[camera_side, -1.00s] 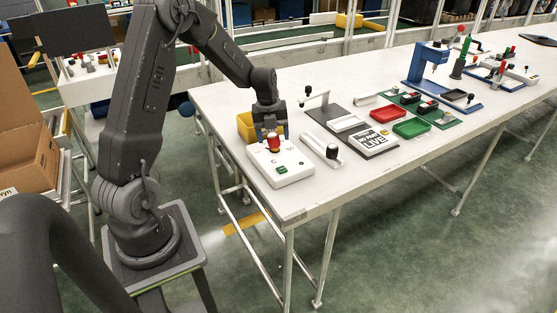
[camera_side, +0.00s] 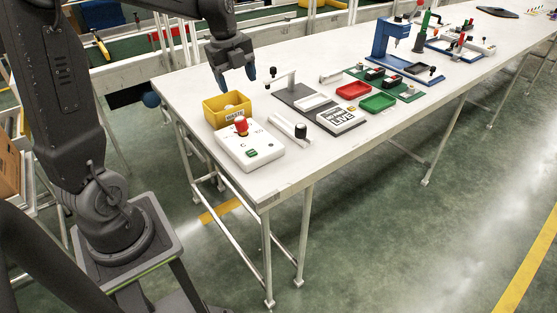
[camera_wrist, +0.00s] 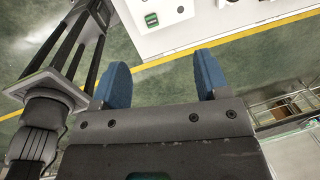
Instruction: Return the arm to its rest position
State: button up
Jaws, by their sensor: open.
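My gripper (camera_side: 236,79) is raised above the far left part of the white table, behind and above the yellow bin. Its blue fingers point down in the side view and are apart. In the wrist view my gripper (camera_wrist: 163,82) shows two blue fingers spread with nothing between them. The yellow bin (camera_side: 228,117) stands on the table and holds something pale.
A white control box (camera_side: 248,152) with a red button (camera_side: 241,126) sits at the near left of the white table (camera_side: 270,185).

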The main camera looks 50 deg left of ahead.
jog(key=s+d+r+n+t, duration=0.3)
jog(key=s+d+n, duration=1.3)
jog(key=d+n, duration=0.2)
jog(key=shift+s+n+t, duration=0.2)
jog(key=shift+n+t, duration=0.2)
jog(key=shift+n, duration=0.2)
jog(key=n+g, duration=0.4)
jog(key=n, duration=1.5)
send_over(239, 119)
jog(key=s, duration=0.2)
notch_tip(239, 119, down, 6)
jog(key=f, duration=0.4)
jog(key=w+f, duration=0.1)
jog(key=f, duration=0.4)
jog(key=w+f, duration=0.1)
jog(key=f, duration=0.3)
jog(key=shift+d+f, duration=0.1)
jog(key=shift+f, duration=0.2)
